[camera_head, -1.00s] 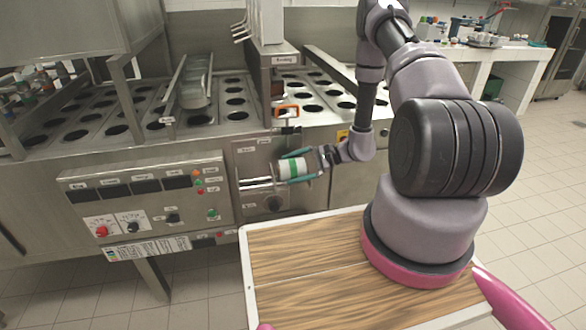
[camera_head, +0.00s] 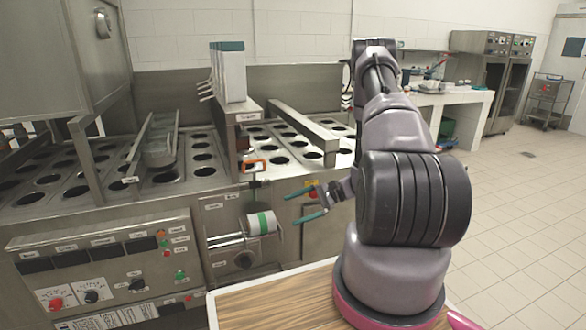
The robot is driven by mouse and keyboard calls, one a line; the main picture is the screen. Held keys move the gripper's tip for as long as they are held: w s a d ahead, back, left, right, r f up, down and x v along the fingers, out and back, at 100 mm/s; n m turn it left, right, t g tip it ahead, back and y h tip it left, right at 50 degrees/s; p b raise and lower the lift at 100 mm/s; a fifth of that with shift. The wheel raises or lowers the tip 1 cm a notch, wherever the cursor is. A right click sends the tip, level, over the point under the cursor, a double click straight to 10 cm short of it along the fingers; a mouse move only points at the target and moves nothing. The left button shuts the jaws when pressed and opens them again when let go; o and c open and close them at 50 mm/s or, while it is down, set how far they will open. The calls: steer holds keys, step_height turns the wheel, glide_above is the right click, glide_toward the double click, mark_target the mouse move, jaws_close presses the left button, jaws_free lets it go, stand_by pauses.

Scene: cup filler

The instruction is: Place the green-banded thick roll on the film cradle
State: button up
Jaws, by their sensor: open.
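The green-banded thick roll (camera_head: 262,223) is white with a green stripe around it. It sits at the right end of the film cradle (camera_head: 226,240), a pair of pale horizontal bars on the front panel of the steel machine. My gripper (camera_head: 302,205) is open and empty, a short way to the right of the roll. Its two teal fingers point left, with a clear gap between them and the roll. How the roll rests on the bars is too small to tell exactly.
The machine top (camera_head: 60,192) has rows of round holes. A post marked with an orange frame (camera_head: 253,166) stands above the cradle. A dark knob (camera_head: 244,261) sits below the bars. My wooden-topped base is in front. Tiled floor (camera_head: 530,230) is free at the right.

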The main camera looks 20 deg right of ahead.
steer(key=s+a+r+n+g+h, duration=0.2)
steer(key=r+n+h, duration=0.1)
steer(key=r, duration=1)
steer(key=s+a+r+n+g+h, duration=0.1)
steer(key=s+a+r+n+h, duration=0.15)
steer(key=r, duration=0.95)
steer(key=s+r+n+t+h, duration=0.4)
steer(key=s+r+t+h, duration=0.2)
steer(key=s+r, duration=0.9)
step_height(320, 180, up, 4)
steer(key=shift+s+a+r+t, duration=0.1)
steer(key=shift+s+a+t, duration=0.25)
steer(key=shift+t, duration=0.25)
